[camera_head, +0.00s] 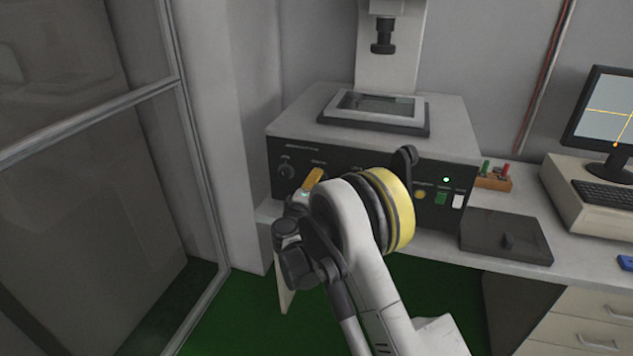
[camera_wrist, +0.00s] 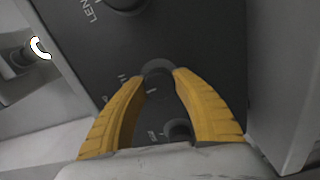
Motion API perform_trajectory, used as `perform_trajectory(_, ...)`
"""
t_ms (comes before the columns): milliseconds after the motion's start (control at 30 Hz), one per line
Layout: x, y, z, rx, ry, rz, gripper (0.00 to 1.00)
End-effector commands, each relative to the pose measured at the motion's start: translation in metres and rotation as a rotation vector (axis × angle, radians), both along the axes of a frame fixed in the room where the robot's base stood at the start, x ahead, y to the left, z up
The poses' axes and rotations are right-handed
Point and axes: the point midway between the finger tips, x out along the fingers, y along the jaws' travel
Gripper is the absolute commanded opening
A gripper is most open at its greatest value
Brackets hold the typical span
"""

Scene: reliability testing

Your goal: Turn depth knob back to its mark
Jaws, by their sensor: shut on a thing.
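The dark front panel (camera_head: 275,152) of a grey machine carries several black knobs. In the wrist view, my gripper's yellow fingers (camera_wrist: 159,77) are closed on a round dark knob (camera_wrist: 157,66), one fingertip on each side. I take it to be the depth knob, but its label and mark are hidden or unreadable. In the head view, my gripper (camera_head: 312,180) is at the left part of the panel, and my arm covers the gripped knob. A neighbouring black knob (camera_head: 285,167) shows to its left.
In the wrist view, another knob (camera_wrist: 178,130) lies between the fingers, and a larger one (camera_wrist: 125,3) is beside "LEN" lettering. A dark flat box (camera_head: 505,238) lies on the bench.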

Motion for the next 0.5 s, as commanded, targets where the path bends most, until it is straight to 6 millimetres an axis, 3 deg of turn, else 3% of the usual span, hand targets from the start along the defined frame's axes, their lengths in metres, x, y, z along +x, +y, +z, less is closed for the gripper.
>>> perform_trajectory(500,0.0005,0.0009,0.0009,0.058,-0.022,0.002,0.03)
